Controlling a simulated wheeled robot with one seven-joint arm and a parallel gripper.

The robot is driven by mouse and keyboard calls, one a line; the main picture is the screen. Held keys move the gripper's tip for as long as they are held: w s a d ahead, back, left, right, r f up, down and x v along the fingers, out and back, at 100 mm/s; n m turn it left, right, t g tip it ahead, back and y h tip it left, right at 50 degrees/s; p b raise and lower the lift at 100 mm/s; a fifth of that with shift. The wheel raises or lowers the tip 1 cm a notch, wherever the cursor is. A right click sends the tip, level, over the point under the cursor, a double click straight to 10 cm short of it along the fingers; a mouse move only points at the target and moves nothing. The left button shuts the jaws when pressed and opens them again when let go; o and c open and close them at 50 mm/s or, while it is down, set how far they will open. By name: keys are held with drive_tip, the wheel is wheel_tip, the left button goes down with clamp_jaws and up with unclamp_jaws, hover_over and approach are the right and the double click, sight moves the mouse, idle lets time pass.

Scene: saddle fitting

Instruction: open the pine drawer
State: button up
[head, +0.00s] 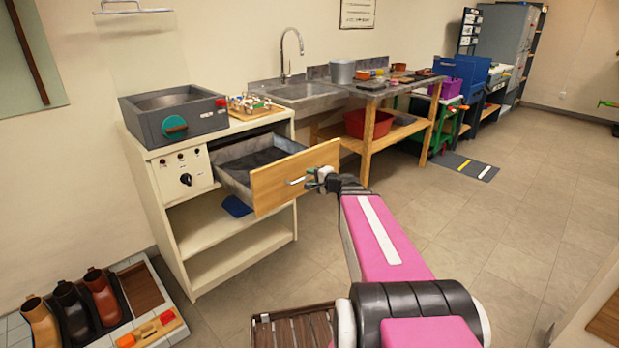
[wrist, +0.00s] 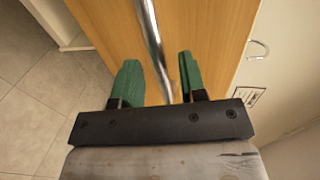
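The pine drawer (head: 270,186) is pulled well out of the white cabinet, its grey tray (head: 237,178) showing behind the wooden front. The wooden front (wrist: 215,35) also fills the middle of the wrist view. Its metal bar handle (head: 297,181) is on the front's face, and the handle (wrist: 150,28) runs between my fingers in the wrist view. My gripper (head: 318,180) is at the handle. Its green fingers (wrist: 159,62) stand apart on either side of the bar, with a visible gap on each side.
The white cabinet (head: 185,253) has open shelves with a blue item (head: 236,206) below the drawer. A grey basin unit (head: 176,115) sits on top. A workbench (head: 367,112) stands to the right. Shoes (head: 73,308) and a slatted wooden item (head: 293,326) are low in front. Tiled floor (head: 490,220) is clear at right.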

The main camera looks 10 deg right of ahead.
drive_tip(key=v, duration=0.8)
drive_tip(key=shift+s+d, duration=0.2)
drive_tip(key=shift+s, duration=0.2)
drive_tip(key=s+a+f+n+g+h, duration=0.4)
drive_tip(key=s+f+n+g, duration=0.2)
drive_tip(key=f, duration=0.3)
drive_tip(key=s+a+f+n+g+h, duration=0.3)
drive_tip(key=s+f+n+g+h, duration=0.1)
drive_tip(key=s+f+n+g, duration=0.1)
drive_tip(key=shift+s+a+f+n+g, duration=0.5)
drive_tip(key=shift+f+g, duration=0.6)
drive_tip(key=shift+f, duration=0.8)
drive_tip(key=shift+s+d, duration=0.1)
